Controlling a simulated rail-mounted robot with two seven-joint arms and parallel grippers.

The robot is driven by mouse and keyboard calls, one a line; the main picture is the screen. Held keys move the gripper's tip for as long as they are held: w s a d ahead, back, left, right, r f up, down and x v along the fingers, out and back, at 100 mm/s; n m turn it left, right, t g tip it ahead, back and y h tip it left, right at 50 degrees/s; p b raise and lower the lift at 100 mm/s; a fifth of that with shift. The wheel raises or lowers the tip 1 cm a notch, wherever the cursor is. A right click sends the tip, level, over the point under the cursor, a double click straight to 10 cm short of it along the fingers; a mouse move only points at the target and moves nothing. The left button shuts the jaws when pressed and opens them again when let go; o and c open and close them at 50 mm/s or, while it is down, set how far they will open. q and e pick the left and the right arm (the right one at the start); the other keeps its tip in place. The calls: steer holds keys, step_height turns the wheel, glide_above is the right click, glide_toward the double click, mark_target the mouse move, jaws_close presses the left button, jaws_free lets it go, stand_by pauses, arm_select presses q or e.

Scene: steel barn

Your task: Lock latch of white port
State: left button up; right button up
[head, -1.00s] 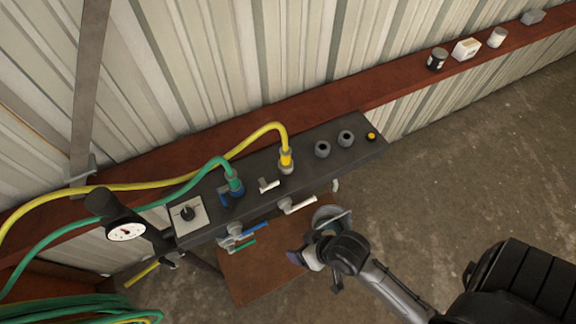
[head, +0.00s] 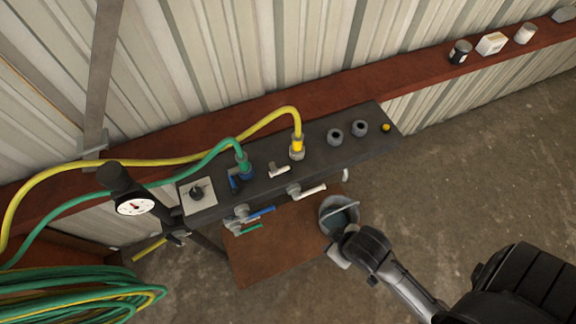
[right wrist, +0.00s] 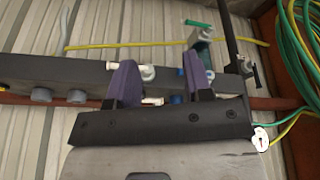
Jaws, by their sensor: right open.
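The dark port panel (head: 320,165) runs along the wall ledge. The white latch (head: 279,171) is a small white lever on its top, beside the pale-based port (head: 297,153) with the yellow hose fitting. In the right wrist view the panel appears upside down, and this latch (right wrist: 152,101) shows low between my fingers. A longer white handle (head: 308,190) is on the panel's front; it also shows there. My right gripper (right wrist: 158,65) is open and empty, its purple fingers toward the panel, apart from the latch. In the head view its wrist (head: 365,248) is below right of the panel; its fingers are hidden.
A blue latch (head: 233,183) sits by the green hose fitting (head: 243,167). Blue (head: 262,212) and green (head: 250,228) handles are on the front. A gauge (head: 134,207) stands left.

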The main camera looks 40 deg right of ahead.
steer(key=w+f+n+b, duration=0.1)
steer(key=w+f+n+h, duration=0.1)
steer(key=w, duration=0.1)
steer(key=w+a+f+n+t+b, duration=0.1)
steer(key=w, duration=0.1)
steer(key=shift+f+b, duration=0.25)
steer(key=shift+b, duration=0.1)
steer(key=c, duration=0.4)
steer(key=w+n+t+h, duration=0.1)
steer(key=n, duration=0.1)
steer(key=w+f+n+t+h, duration=0.1)
steer(key=n, duration=0.1)
steer(key=w+n+t+h, duration=0.1)
steer(key=shift+d+f+n+t, duration=0.2)
steer(key=shift+d+n+t, duration=0.1)
steer(key=shift+d+n, duration=0.1)
jaws_close()
steer(key=w+a+r+n+t, duration=0.1)
steer(key=r+n+t, duration=0.1)
steer(key=n, duration=0.9)
steer(key=w+a+r+n+t, duration=0.1)
steer(key=n+t, duration=0.3)
steer(key=n, duration=0.7)
steer(key=shift+w+a+r+t, duration=0.3)
steer(key=shift+w+r+t, duration=0.1)
steer(key=shift+w+r, duration=0.3)
